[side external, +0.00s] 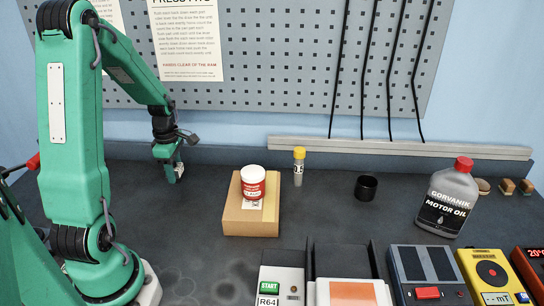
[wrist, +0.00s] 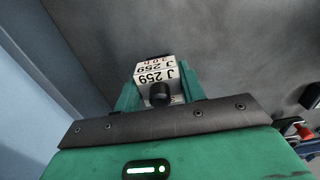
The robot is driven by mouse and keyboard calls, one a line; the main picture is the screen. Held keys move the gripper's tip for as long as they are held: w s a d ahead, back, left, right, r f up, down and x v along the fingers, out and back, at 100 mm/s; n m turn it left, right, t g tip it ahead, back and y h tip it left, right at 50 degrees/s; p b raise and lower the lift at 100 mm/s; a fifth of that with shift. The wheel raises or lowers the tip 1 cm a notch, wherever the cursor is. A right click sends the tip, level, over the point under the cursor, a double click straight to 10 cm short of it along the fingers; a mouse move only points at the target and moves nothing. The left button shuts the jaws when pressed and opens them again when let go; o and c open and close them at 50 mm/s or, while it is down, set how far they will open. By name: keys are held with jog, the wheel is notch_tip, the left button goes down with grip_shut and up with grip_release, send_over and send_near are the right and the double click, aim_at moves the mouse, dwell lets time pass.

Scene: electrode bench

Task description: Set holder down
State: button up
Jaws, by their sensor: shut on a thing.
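The holder (wrist: 155,67) is a small white block with "J 259" printed on two faces and a line of red print. It sits between the green fingers of my gripper (wrist: 158,88), which is shut on it. A dark round part shows at its near side in the wrist view. In the side external view my gripper (side external: 174,173) is low over the left part of the dark bench (side external: 215,255). The holder shows there only as a small pale patch (side external: 179,170). I cannot tell whether it touches the bench.
A cardboard box (side external: 235,222) bearing a red-and-white jar (side external: 253,183) stands to the right of my gripper. Beyond are a yellow-capped vial (side external: 298,167), a black cup (side external: 366,187) and a motor oil bottle (side external: 448,200). Instruments (side external: 430,275) line the front right. Bench around my gripper is clear.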

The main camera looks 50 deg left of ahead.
jog(key=shift+f, duration=1.8)
jog(key=shift+f, duration=0.15)
jog(key=o, duration=1.2)
jog(key=shift+r, duration=6.15)
